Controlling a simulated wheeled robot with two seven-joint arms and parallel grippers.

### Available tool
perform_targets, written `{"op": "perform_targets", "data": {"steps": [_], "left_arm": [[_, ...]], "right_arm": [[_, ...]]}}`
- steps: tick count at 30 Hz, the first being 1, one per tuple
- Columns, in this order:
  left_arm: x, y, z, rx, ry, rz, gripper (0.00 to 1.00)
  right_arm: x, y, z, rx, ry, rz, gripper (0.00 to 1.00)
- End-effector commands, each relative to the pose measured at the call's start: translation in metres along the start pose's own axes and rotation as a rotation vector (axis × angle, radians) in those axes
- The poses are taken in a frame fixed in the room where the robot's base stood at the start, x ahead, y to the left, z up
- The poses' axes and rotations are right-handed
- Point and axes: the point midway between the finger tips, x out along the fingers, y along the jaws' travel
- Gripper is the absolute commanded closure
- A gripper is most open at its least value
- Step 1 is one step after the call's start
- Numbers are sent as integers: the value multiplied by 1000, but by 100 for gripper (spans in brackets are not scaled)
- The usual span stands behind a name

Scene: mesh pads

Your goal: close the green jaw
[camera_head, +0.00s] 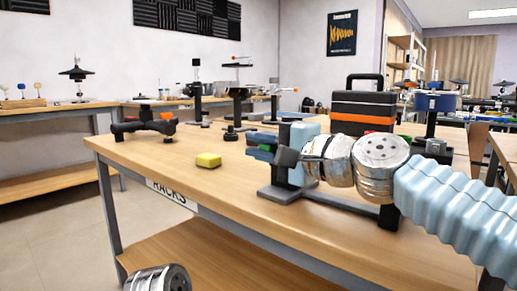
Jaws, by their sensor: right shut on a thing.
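The stand has a dark grey base (283,193), an upright and blue parts (262,138). My right gripper (290,157) comes in from the right at the stand's height and is shut on a dark part of it, which looks like its handle. The fingers and wrist hide much of the stand, so the jaw's gap does not show. Of my left arm only a silver link (158,279) shows at the bottom; its gripper is out of view.
A black and orange case (362,110) stands behind my wrist. The bench's front left is clear.

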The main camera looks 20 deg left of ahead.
Motion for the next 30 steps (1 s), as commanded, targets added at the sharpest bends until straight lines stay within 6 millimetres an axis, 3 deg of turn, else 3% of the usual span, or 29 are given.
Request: {"op": "perform_targets", "data": {"steps": [17, 18, 22, 30], "left_arm": [[4, -2, 0, 0, 2, 0, 57], [4, -2, 0, 0, 2, 0, 57], [4, -2, 0, 0, 2, 0, 57], [4, -2, 0, 0, 2, 0, 57]], "right_arm": [[2, 5, -5, -38, -1, 3, 100], [2, 5, -5, -38, -1, 3, 79], [2, 5, -5, -37, -1, 3, 60], [1, 4, -5, -36, 0, 1, 60]]}}
